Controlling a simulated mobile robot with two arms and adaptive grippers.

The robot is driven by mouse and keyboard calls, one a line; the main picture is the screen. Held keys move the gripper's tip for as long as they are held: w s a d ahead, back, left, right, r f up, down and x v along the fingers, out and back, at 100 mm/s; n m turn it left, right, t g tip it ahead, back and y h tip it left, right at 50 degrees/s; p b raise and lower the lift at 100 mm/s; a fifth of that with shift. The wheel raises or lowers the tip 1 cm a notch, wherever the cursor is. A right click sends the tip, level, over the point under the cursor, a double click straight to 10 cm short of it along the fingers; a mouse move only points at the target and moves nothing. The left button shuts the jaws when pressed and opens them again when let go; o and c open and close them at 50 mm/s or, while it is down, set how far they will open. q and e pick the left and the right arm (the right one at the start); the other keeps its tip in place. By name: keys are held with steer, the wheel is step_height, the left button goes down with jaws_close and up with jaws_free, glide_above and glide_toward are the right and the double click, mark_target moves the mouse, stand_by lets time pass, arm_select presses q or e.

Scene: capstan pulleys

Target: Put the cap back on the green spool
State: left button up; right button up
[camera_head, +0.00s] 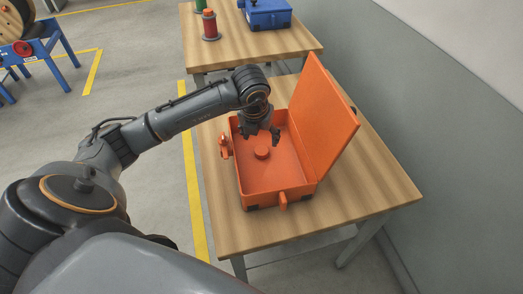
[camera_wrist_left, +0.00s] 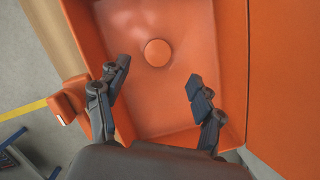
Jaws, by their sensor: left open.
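An orange round cap (camera_head: 262,153) lies on the floor of an open orange case (camera_head: 250,194). It also shows in the left wrist view (camera_wrist_left: 157,53). My left gripper (camera_head: 261,139) is open and empty above the case. In the left wrist view its two fingertips (camera_wrist_left: 158,73) are spread, and the cap lies between and slightly beyond them, apart from both. A green spool (camera_head: 200,5) stands on the far table at the top edge. The picture edge cuts it off, so its top is hidden. My right gripper is not in view.
The case stands on a wooden table (camera_head: 233,229) with its lid (camera_head: 325,118) raised on the right. A red spool with an orange top (camera_head: 210,26) and a blue toolbox (camera_head: 268,14) stand on the far table (camera_head: 270,47). A grey wall is at the right.

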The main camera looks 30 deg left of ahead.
mark_target(262, 150)
arm_select(q)
steer(key=shift+x, duration=1.15)
steer(key=shift+p+x, duration=0.7)
steer(key=shift+x, duration=1.85)
steer(key=shift+s+a, duration=0.1)
steer(key=shift+c, duration=0.4)
steer(key=c, duration=0.8)
